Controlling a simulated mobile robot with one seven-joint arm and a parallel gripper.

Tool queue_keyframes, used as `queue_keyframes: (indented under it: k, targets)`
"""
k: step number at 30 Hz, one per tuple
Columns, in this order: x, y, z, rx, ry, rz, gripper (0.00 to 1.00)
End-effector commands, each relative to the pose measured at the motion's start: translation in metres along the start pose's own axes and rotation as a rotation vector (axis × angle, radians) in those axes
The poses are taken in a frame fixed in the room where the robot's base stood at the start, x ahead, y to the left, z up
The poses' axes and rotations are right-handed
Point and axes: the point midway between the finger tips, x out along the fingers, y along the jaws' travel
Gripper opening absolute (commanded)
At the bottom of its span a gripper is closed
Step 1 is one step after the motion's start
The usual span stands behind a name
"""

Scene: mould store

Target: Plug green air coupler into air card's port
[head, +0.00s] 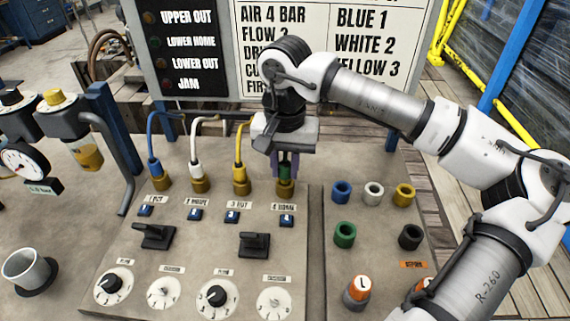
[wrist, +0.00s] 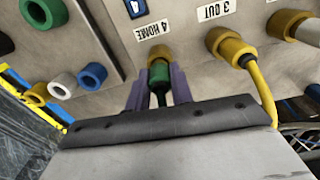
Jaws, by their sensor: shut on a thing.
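My gripper (head: 285,176) points down over the brass port labelled 4 HOME (head: 286,188), fourth in the row. It is shut on the green coupler (head: 285,170), mostly hidden by the fingers in the head view. In the wrist view the green coupler (wrist: 159,73) sits between the two purple-grey fingers, in line with the brass port (wrist: 160,53) and meeting its mouth. I cannot tell how deep it sits. The air card (head: 300,40) on the back board reads AIR 4 BAR, BLUE 1, WHITE 2, YELLOW 3; my arm hides part of it.
Blue (head: 152,150), white (head: 197,150) and yellow (head: 239,150) hoses stand in the ports to the left; the yellow one is close beside my gripper. Levers and dials lie in front. The right panel carries several coloured rings, including a green one (head: 344,235).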

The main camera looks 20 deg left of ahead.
Motion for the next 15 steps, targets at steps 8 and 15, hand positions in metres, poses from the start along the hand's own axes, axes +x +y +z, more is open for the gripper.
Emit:
queue_keyframes:
  k: [8,15]
  targets:
    - [0.0024,0.0,0.0,0.0,0.0,0.0,0.0]
    - [0.0054,0.0,0.0,0.0,0.0,0.0,0.0]
